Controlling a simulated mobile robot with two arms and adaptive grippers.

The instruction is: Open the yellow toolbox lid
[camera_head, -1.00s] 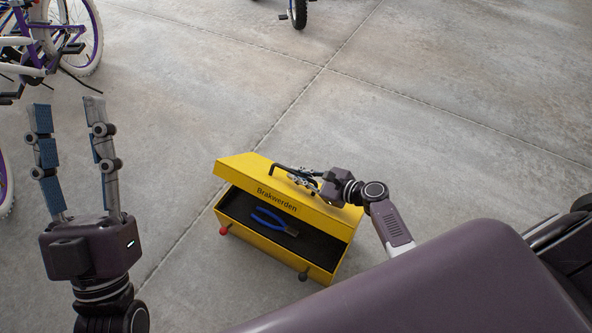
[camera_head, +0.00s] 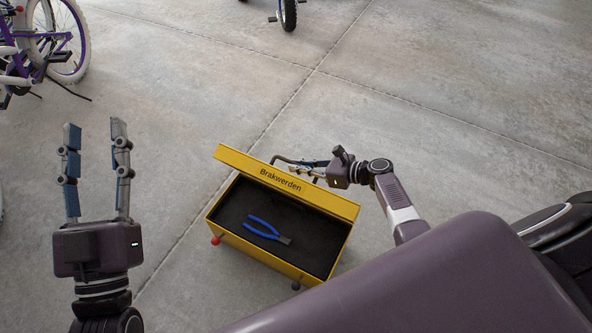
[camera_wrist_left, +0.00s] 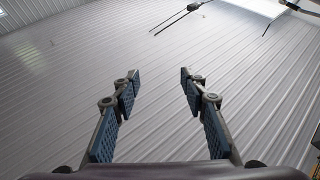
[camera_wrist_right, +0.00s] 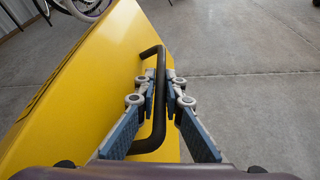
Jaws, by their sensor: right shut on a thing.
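The yellow toolbox (camera_head: 262,250) sits on the concrete floor in the head view. Its lid (camera_head: 235,160), marked "Brakwerden", is swung up and tilted back, so the dark inside shows. Blue-handled pliers (camera_head: 265,229) lie inside. My right gripper (camera_head: 302,164) is behind the lid, shut on its black handle (camera_wrist_right: 153,143); the right wrist view shows both fingers around the bar, with the yellow lid (camera_wrist_right: 75,95) to the left. My left gripper (camera_head: 95,130) is open and empty, raised to the left of the toolbox. It also shows open in the left wrist view (camera_wrist_left: 160,75).
A purple and white bicycle (camera_head: 55,45) stands at the upper left. Another bicycle's wheel (camera_head: 288,14) shows at the top. The concrete floor (camera_head: 460,80) behind and to the right of the toolbox is clear.

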